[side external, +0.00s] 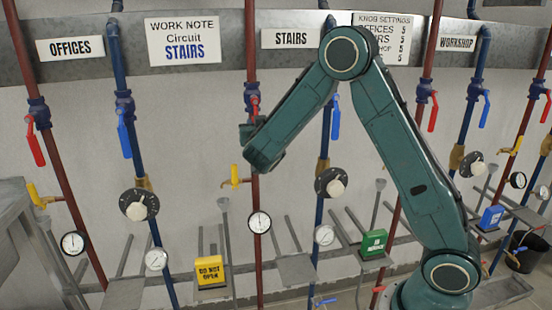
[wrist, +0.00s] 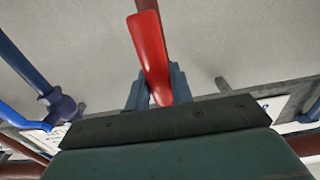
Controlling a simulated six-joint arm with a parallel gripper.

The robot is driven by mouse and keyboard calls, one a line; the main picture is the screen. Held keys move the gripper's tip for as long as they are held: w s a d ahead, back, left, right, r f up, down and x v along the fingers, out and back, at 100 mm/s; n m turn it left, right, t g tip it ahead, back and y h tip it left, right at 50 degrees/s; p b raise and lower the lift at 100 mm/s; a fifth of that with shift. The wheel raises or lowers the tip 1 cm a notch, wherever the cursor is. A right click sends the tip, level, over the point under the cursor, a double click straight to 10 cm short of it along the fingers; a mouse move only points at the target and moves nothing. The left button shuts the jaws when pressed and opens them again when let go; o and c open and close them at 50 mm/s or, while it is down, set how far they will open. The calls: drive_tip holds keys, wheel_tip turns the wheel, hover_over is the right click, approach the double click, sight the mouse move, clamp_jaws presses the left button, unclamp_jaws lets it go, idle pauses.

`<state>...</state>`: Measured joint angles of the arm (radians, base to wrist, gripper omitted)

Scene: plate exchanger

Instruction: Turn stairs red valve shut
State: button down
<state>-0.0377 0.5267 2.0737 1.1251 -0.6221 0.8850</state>
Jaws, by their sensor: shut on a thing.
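The stairs red valve handle (side external: 255,104) hangs down along the vertical red pipe (side external: 250,45) under the STAIRS sign (side external: 290,38). Its blue valve body (side external: 251,89) is just above. My gripper (side external: 252,121) is at the handle's lower end, which it partly hides. In the wrist view the red handle (wrist: 150,48) runs down between the two blue-grey fingers of my gripper (wrist: 158,88), which are shut on it. The handle looks roughly in line with its pipe.
A blue stairs handle (side external: 335,117) hangs on the pipe to the right. A yellow valve (side external: 234,178), a gauge (side external: 259,222) and a black knob (side external: 330,183) sit lower. The offices red handle (side external: 35,142) is far left. Open wall lies left of my gripper.

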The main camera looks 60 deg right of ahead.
drive_tip(key=shift+a, duration=0.1)
drive_tip(key=w+a+r+m, duration=0.4)
drive_tip(key=r+m, duration=0.2)
drive_tip(key=m, duration=1.2)
drive_tip(key=shift+w+a+r, duration=0.15)
drive_tip(key=shift+w, duration=0.05)
idle(0.6)
drive_tip(key=c, duration=1.2)
unclamp_jaws()
drive_tip(key=shift+s, duration=0.1)
drive_tip(key=v, duration=1.3)
drive_tip(key=shift+s+a, duration=0.25)
